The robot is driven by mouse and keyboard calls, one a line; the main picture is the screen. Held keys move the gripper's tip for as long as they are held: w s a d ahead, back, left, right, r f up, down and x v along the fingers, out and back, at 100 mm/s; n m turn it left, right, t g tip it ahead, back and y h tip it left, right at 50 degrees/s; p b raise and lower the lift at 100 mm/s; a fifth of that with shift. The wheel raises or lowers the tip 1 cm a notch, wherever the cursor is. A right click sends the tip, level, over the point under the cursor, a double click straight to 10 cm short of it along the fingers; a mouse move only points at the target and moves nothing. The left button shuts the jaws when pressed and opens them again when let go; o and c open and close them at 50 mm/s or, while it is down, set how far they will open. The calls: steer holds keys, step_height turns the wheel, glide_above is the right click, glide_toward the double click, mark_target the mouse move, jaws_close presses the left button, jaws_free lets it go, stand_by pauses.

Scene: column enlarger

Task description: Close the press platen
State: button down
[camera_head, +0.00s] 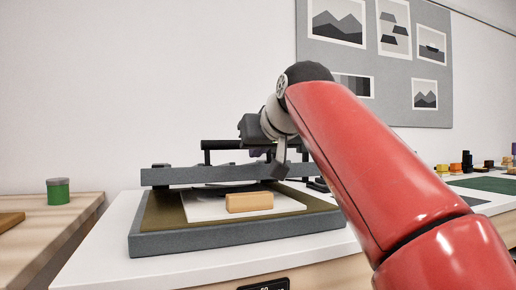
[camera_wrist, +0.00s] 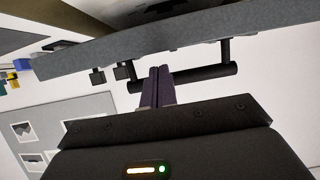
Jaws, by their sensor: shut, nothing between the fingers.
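The press has a grey base (camera_head: 240,235) with an olive bed (camera_head: 160,211) on the white-topped bench. Its grey platen (camera_head: 195,176) stands raised above the bed, with a visible gap. A black handle bar (camera_head: 222,145) on posts is fixed to the platen. In the wrist view the platen (camera_wrist: 110,50) crosses the top and the handle bar (camera_wrist: 207,76) lies just below it. My gripper (camera_wrist: 158,72) is shut and empty, its purple fingers at the handle bar. I cannot tell whether they touch it. In the head view my arm and wrist partly hide the platen's right side.
A tan block (camera_head: 249,202) lies on a white sheet (camera_head: 203,208) on the bed, near the front. Several small items stand on the right-hand counter. A pinboard (camera_head: 385,52) hangs on the wall behind.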

mark_target(256, 174)
steer(key=shift+t, duration=0.6)
steer(key=f+b, duration=0.4)
steer(key=b, duration=0.1)
steer(key=s+f+b, duration=0.1)
steer(key=f+b, duration=0.1)
steer(key=b, duration=0.1)
steer(key=shift+d+f, duration=0.1)
steer(key=shift+d, duration=0.05)
steer(key=shift+w+r+p, duration=0.1)
steer(key=shift+r+p, duration=0.7)
steer(key=shift+p, duration=0.05)
step_height(256, 174, up, 4)
steer(key=p, duration=0.4)
steer(key=s+f+b+v, duration=0.1)
steer(key=f+v, duration=0.1)
steer(key=v, duration=0.8)
steer(key=s+d+f+m+g+h+p, duration=0.1)
steer(key=s+f, duration=0.4)
steer(key=f, duration=0.8)
steer(key=s+d+f+m+g+h+p, duration=0.1)
steer(key=s+d+f+g, duration=0.3)
steer(key=f, duration=1)
steer(key=s+d+f+m+g+h+p, duration=0.1)
steer(key=s+d+f+g+p, duration=0.2)
steer(key=s+f, duration=0.4)
step_height(256, 174, down, 7)
steer(key=shift+d+f+h, duration=0.1)
steer(key=shift+d+h, duration=0.1)
steer(key=shift+h, duration=0.1)
